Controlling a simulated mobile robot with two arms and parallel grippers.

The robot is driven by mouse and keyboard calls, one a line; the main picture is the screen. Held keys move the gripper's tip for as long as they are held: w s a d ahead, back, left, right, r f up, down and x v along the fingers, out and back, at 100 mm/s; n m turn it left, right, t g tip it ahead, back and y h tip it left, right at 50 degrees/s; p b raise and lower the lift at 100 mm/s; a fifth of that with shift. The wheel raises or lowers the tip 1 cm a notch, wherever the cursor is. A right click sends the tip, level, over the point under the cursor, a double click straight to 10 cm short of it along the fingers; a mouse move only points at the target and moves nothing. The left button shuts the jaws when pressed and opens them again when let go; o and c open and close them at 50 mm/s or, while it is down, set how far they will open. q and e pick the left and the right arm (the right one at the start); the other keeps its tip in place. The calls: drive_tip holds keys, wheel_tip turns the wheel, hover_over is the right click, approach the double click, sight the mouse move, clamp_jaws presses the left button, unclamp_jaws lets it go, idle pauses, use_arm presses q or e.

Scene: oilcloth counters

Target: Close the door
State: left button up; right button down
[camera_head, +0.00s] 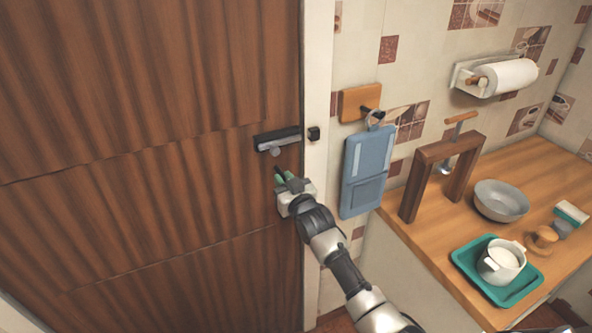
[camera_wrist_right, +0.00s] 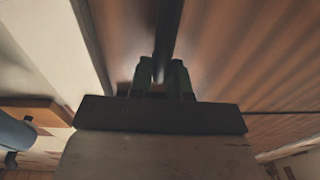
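The brown wooden door (camera_head: 150,150) fills the left of the head view. Its right edge lies along the pale door frame (camera_head: 318,70); I cannot tell whether a small gap is left. A dark handle bar (camera_head: 280,136) with a grey knob (camera_head: 272,150) sits near that edge. My right gripper (camera_head: 281,173) is just below the handle, close to the door face. In the right wrist view its green fingers (camera_wrist_right: 160,78) stand a little apart, with a dark bar (camera_wrist_right: 168,35) reaching between them; contact is unclear. My left gripper is out of view.
A blue board (camera_head: 367,172) hangs on the wall right of the frame. The wooden counter (camera_head: 440,240) at right holds a wooden stand (camera_head: 415,185), a grey bowl (camera_head: 500,200) and a teal tray (camera_head: 470,265) with a white pot (camera_head: 500,262). A paper roll (camera_head: 508,78) is wall-mounted.

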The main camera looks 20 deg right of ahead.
drive_tip(key=shift+s+a+f+g, duration=0.1)
drive_tip(key=shift+s+f+g, duration=0.1)
drive_tip(key=shift+f, duration=0.25)
drive_tip(key=shift+s+a+f+g, duration=0.1)
drive_tip(key=shift+s+f, duration=0.1)
drive_tip(key=shift+f, duration=0.2)
drive_tip(key=c, duration=1.2)
unclamp_jaws()
drive_tip(key=shift+o, duration=0.5)
drive_tip(key=shift+s+r, duration=0.1)
drive_tip(key=shift+r, duration=0.25)
use_arm(q)
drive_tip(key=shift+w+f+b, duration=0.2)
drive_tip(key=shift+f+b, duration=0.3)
drive_tip(key=shift+b, duration=0.05)
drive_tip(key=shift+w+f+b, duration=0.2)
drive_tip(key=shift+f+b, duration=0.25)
drive_tip(key=shift+b, duration=0.1)
use_arm(e)
drive_tip(key=s+d, duration=0.1)
drive_tip(key=s, duration=1)
drive_tip(key=shift+d, duration=0.2)
